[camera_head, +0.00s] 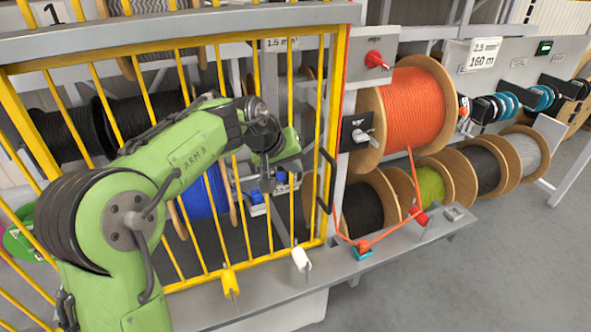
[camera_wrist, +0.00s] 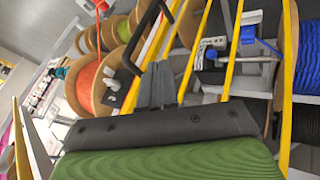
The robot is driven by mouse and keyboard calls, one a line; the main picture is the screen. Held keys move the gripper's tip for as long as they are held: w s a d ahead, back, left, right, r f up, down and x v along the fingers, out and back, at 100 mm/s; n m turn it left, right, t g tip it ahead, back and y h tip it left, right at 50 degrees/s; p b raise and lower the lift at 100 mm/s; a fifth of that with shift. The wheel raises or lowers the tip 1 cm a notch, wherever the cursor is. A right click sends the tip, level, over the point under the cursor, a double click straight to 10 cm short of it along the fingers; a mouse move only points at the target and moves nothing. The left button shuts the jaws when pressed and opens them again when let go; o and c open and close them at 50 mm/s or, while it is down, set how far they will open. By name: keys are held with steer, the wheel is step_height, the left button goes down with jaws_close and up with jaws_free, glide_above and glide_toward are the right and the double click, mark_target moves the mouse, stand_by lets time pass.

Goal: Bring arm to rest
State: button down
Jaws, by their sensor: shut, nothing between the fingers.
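My gripper (camera_wrist: 157,86) has its two dark fingers together in the wrist view, with nothing between them. In the head view, my green arm rises from the lower left and bends over at the wrist. The gripper (camera_head: 268,172) hangs at the arm's end near the yellow barred gate (camera_head: 318,120). In the wrist view the fingers point toward the gate's black handle (camera_wrist: 150,32) and yellow bars. I cannot tell whether they touch the bars.
An orange cable reel (camera_head: 412,108) sits right of the gate, its cable running down to a small clamp (camera_head: 363,248) on the grey ledge (camera_head: 420,236). A blue reel (camera_head: 205,195) stands behind the bars. Several reels line the lower right. Open floor (camera_head: 470,275) lies at right.

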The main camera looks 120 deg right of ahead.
steer(key=shift+w+a+r, duration=0.1)
steer(key=shift+w+r, duration=0.05)
